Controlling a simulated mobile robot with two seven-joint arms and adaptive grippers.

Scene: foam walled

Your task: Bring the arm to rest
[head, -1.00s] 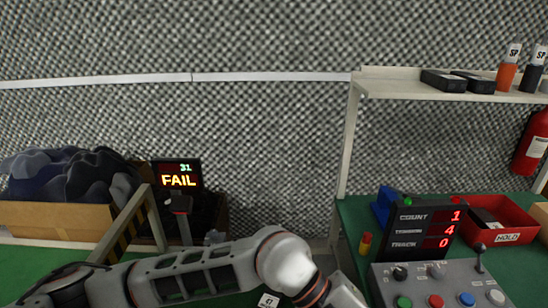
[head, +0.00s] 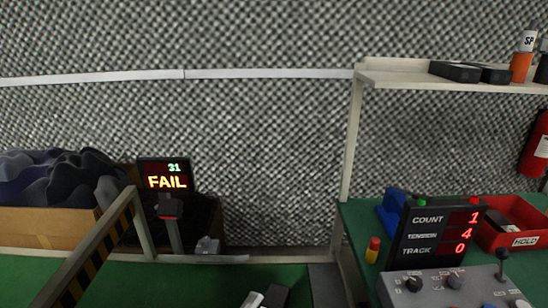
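Neither of my grippers shows in the head view now, and no part of my arms can be made out for sure. A dark and pale object (head: 268,297) lies at the bottom edge on the green surface, cut off by the frame, and I cannot tell what it is.
A display reading FAIL (head: 166,174) stands left beside a cardboard box (head: 45,222) of dark cloth. A striped rail (head: 95,255) slants in front. At right are a count display (head: 437,234), a button panel (head: 450,288), a red HOLD bin (head: 520,236) and a shelf (head: 400,80).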

